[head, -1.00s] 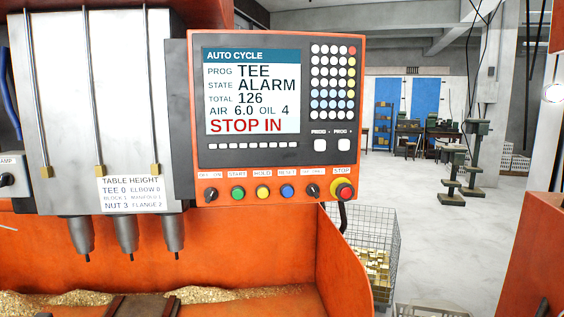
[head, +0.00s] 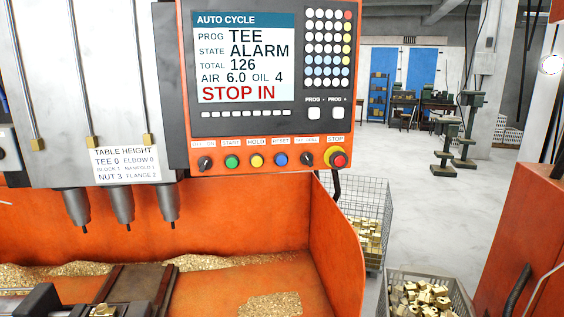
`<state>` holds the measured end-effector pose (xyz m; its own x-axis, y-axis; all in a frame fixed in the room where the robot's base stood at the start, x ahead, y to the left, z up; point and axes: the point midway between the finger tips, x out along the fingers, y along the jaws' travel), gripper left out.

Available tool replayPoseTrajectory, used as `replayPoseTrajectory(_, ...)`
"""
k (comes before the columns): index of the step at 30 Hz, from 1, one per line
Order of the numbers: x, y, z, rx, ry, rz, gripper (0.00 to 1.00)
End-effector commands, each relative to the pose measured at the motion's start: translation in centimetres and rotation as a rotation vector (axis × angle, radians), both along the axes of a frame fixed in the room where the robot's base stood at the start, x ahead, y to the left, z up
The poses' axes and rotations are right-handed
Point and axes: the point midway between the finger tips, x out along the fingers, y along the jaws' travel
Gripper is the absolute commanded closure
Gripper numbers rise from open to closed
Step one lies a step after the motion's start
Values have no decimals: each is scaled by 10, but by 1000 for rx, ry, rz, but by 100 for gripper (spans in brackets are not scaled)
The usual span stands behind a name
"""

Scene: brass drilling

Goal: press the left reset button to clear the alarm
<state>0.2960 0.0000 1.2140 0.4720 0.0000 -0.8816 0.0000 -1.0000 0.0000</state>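The control panel (head: 265,122) hangs in the upper middle of the head view. Its screen (head: 246,57) reads AUTO CYCLE, PROG TEE, STATE ALARM, TOTAL 126, AIR 6.0, OIL 4 and STOP IN in red. The red STOP mushroom button (head: 337,158) on a yellow base is at the row's right end. My gripper is not in view.
Drill spindles (head: 122,207) point down at the left above an orange tray (head: 230,226) with brass chips. A wire basket (head: 357,200) of brass parts and a crate (head: 470,297) stand right of the machine. Grey floor (head: 420,215) is open beyond.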

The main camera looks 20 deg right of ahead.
Motion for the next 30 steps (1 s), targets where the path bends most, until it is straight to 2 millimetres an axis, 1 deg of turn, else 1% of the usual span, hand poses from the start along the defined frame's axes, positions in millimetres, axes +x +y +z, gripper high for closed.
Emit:
replayPoseTrajectory(2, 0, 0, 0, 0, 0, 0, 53)
replayPoseTrajectory(27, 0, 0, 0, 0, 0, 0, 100)
replayPoseTrajectory(30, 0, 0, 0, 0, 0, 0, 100)
